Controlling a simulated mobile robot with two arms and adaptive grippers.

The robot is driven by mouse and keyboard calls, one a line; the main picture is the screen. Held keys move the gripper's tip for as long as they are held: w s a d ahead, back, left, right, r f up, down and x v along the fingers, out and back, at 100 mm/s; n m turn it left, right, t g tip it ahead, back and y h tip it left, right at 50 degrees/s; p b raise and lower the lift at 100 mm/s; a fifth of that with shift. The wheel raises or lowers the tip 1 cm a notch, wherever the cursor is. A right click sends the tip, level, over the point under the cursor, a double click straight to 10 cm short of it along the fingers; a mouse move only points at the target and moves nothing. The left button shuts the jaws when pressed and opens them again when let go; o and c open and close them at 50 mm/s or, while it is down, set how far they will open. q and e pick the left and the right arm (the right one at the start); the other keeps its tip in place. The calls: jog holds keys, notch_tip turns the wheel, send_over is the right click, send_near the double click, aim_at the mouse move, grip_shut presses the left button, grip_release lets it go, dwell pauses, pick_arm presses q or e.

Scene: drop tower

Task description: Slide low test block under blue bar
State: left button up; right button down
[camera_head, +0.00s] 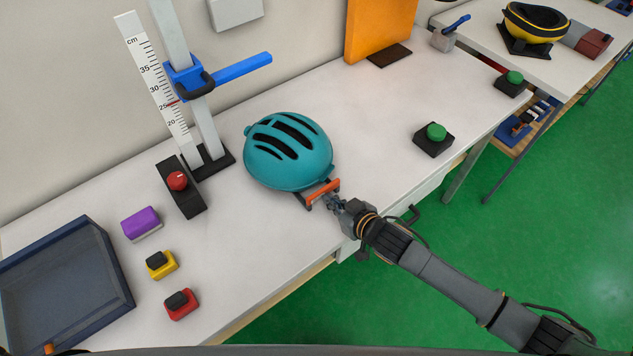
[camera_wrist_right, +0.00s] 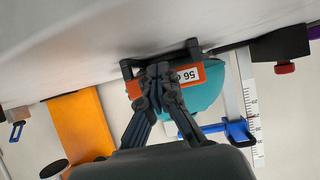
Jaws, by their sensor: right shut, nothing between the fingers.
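The blue bar (camera_head: 243,68) juts out to the right from a clamp on the upright tower post, beside a cm scale. A teal helmet (camera_head: 288,150) sits on the table, lower in the picture than the bar and not clearly beneath it. At its near side is a dark holder with an orange handle (camera_head: 323,194), labelled 56 in the right wrist view (camera_wrist_right: 190,75). My right gripper (camera_head: 333,203) is shut and empty, right at the handle; contact is unclear. I cannot tell which piece is the low test block. My left gripper is out of view.
A purple block (camera_head: 141,222), a yellow block (camera_head: 164,267), a red block (camera_head: 181,305) and a blue tray (camera_head: 112,255) are at left. A red-knob box (camera_head: 178,183) stands by the tower base. A green-button box (camera_head: 434,140) is at right, with clear table before it.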

aim_at(325, 192)
jog(key=shift+w+a+b, duration=0.15)
jog(key=shift+w+a, duration=0.4)
jog(key=shift+w, duration=0.2)
jog(key=shift+w+a+b, duration=0.15)
jog(key=shift+w+a, duration=0.4)
jog(key=shift+w, duration=0.2)
jog(key=shift+w+a+b, duration=0.4)
jog(key=shift+w+a, duration=0.25)
jog(key=shift+w, duration=0.3)
jog(key=shift+w+a+b, duration=0.45)
jog(key=shift+w+a, duration=0.25)
jog(key=shift+w, duration=0.25)
jog(key=shift+w+a+b, duration=0.4)
jog(key=shift+w+a, duration=0.25)
jog(key=shift+w, duration=0.3)
jog(key=shift+w+a, duration=0.1)
jog(key=shift+w+a+b, duration=0.45)
jog(key=shift+w, duration=0.2)
